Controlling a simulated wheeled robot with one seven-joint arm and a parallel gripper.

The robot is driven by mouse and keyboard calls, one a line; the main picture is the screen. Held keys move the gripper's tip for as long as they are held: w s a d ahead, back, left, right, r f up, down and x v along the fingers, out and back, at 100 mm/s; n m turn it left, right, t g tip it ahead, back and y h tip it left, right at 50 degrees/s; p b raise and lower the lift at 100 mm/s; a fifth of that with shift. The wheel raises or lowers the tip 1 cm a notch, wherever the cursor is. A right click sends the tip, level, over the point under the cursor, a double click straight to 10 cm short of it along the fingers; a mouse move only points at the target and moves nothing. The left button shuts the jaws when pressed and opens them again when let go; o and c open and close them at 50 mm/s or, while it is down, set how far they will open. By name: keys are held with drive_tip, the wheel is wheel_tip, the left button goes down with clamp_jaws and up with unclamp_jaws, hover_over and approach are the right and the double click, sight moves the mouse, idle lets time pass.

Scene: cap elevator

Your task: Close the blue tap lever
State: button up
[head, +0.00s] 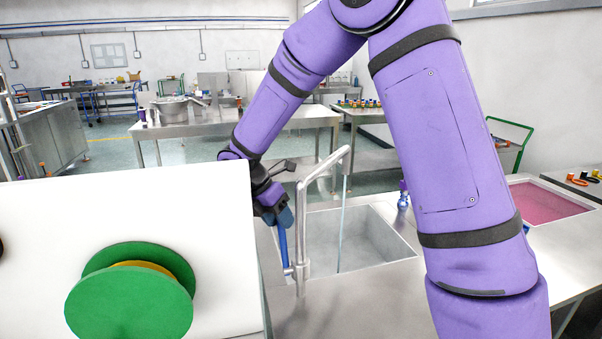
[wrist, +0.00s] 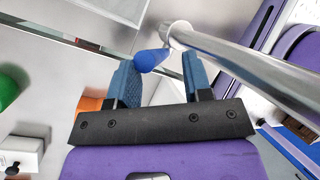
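The metal tap (head: 301,235) stands at the left edge of the sink (head: 375,235), its spout bent over the basin. A thin pale stream (head: 342,225) runs from the spout down into the sink. The blue lever (head: 283,250) rises on the left side of the tap. My gripper (head: 274,212) is at the top of the lever. In the wrist view my gripper (wrist: 160,65) is open, with the end of the blue lever (wrist: 152,58) between its fingers, closer to the left finger. I cannot tell whether they touch.
A white panel (head: 215,240) with a green round spool (head: 130,295) stands close on the left. The tap's metal pipe (wrist: 235,65) passes close by the right finger in the wrist view. A small blue-and-purple bottle (head: 403,198) stands behind the sink.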

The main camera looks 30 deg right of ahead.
drive_tip(key=shift+s+a+r+t, duration=0.15)
drive_tip(key=shift+s+r+t, duration=0.1)
drive_tip(key=shift+s+t, duration=0.45)
drive_tip(key=v, duration=1.1)
drive_tip(key=s+d+r+m, duration=0.3)
drive_tip(key=s+d+m, duration=0.1)
drive_tip(key=s+d, duration=0.1)
drive_tip(key=shift+s+r+m, duration=0.3)
drive_tip(key=shift+s+r, duration=0.05)
drive_tip(key=shift+r, duration=0.05)
